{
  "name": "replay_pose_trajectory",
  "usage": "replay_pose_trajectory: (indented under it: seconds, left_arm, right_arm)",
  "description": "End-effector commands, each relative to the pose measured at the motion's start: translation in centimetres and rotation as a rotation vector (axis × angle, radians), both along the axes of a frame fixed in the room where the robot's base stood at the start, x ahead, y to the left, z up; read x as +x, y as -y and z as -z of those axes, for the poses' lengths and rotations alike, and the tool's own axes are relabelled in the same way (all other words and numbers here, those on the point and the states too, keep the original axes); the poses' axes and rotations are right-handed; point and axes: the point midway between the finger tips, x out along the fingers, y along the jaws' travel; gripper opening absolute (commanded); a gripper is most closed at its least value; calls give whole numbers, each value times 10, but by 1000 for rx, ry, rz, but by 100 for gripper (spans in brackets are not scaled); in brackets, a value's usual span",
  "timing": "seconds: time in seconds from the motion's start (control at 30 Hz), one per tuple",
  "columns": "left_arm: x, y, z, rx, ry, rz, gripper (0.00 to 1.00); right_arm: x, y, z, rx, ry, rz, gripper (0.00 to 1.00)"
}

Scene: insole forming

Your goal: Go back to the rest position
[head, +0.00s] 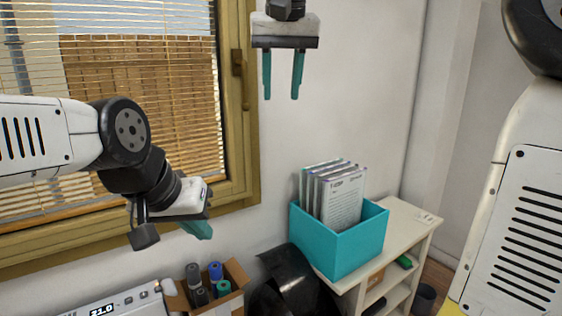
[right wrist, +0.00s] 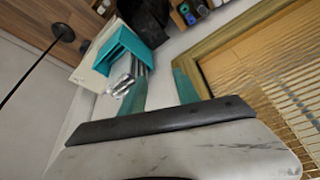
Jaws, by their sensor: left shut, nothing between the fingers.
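My left gripper (head: 200,230) is at the left of the head view, in front of the window's lower frame. Its teal fingers are shut with nothing in them and point down to the right. My right gripper (head: 282,88) hangs at the top middle of the head view, in front of the white wall. Its two teal fingers point down, are apart and hold nothing. The right wrist view also shows these fingers (right wrist: 160,90) spread with a gap between them. Neither gripper touches anything.
A teal box (head: 340,252) holding several packs (head: 343,202) stands on a white shelf unit (head: 410,228). A cardboard box (head: 237,275) with several rolls and a machine with a display (head: 125,305) sit at the bottom. A window with blinds (head: 140,90) is behind my left arm.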

Motion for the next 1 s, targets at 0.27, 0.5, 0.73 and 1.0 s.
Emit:
replay_pose_trajectory:
  seconds: [0.27,0.5,0.73,1.0]
  left_arm:
    - [0,0,0,0,0,0,0]
    - [0,0,0,0,0,0,0]
    - [0,0,0,0,0,0,0]
    - [0,0,0,0,0,0,0]
  right_arm:
    - [-48,89,94,72,38,-22,38]
    - [-104,132,188,145,99,9,38]
    - [-128,142,230,173,135,33,38]
    - [-130,142,234,174,136,33,38]
